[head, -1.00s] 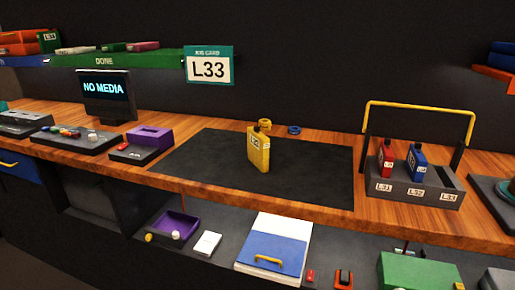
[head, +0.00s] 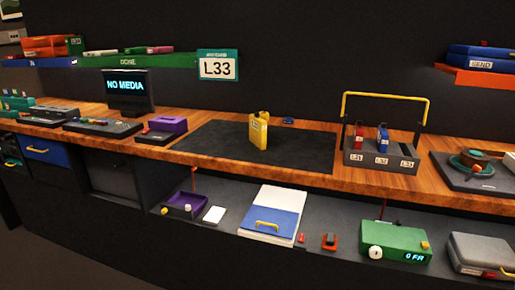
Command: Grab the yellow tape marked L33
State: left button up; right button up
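A yellow tape (head: 258,131) stands upright on the dark mat (head: 205,146) in the middle of the wooden bench. A pale label shows on its front, too small to read now. A teal-topped sign reading L33 (head: 218,67) hangs on the wall behind, left of the tape. A grey rack (head: 380,162) with a yellow handle stands right of the mat. It holds a red tape (head: 359,136) and a blue tape (head: 383,138), and its right slot label looks like L33 with no tape above it. Neither of my grippers is in view.
A NO MEDIA screen (head: 127,90), control panels and a purple box (head: 167,125) stand left of the mat. A small blue ring (head: 288,121) lies behind the tape. A lower shelf carries a blue-and-white binder (head: 274,213) and a green device (head: 396,241).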

aim_at(259, 127)
jog(key=z, duration=0.7)
jog(key=k, duration=0.25)
jog(key=u, duration=1.85)
jog(key=i, duration=1.95)
jog(key=z, duration=1.05)
